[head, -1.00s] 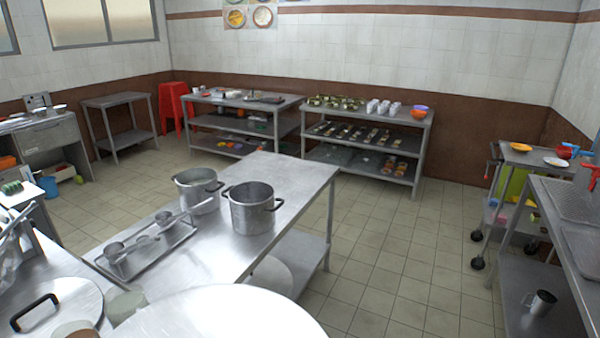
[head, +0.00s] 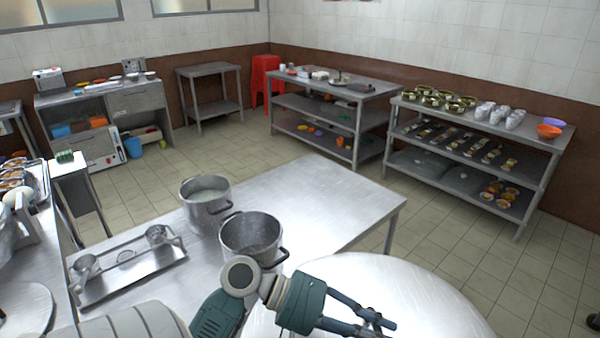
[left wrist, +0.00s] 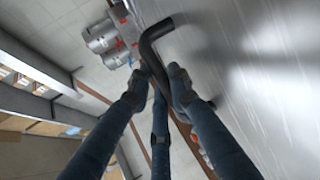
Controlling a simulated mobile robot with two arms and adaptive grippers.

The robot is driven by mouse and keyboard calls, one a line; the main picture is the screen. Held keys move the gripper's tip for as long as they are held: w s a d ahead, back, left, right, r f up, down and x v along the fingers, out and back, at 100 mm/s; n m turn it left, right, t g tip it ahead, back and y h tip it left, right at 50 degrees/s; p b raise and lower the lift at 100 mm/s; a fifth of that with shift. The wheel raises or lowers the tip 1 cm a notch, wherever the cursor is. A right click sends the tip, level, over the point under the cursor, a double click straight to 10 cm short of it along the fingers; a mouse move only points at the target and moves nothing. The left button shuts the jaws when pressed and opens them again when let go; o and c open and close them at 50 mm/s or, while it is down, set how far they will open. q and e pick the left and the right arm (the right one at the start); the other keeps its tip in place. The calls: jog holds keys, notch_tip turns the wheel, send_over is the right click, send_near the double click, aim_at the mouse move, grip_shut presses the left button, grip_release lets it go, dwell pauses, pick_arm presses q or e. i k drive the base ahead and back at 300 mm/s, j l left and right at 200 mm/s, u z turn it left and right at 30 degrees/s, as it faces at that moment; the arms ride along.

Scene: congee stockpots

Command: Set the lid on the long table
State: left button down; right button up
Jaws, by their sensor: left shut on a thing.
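The lid (head: 420,290) is a large, round, shiny steel disc at the bottom of the head view, close to the camera. My left gripper (head: 375,320) is in front of it there. In the left wrist view, my left gripper (left wrist: 160,78) is shut on the lid's black bent handle (left wrist: 152,38), with the lid's steel face (left wrist: 260,70) filling the right side. The long table (head: 335,195) is a steel table behind the lid, its far right part bare. The lid hides part of its near side. My right gripper is not in view.
Two steel pots (head: 205,205) (head: 252,238) stand on the long table's middle. A tray (head: 130,275) with small metal vessels lies at its left end. Laden shelves (head: 480,150) and a red stool (head: 266,80) stand along the back. Tiled floor is clear beyond the table.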

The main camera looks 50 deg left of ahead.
aim_at(312, 194)
jog(key=i+z, duration=0.1)
jog(key=i, duration=0.8)
jog(key=i+j+z, duration=0.1)
jog(key=i, duration=0.75)
jog(key=i+l+u, duration=0.1)
jog(key=i+u, duration=0.3)
jog(key=i+l+u, duration=0.25)
jog(key=i+u, duration=0.15)
jog(key=i, duration=0.1)
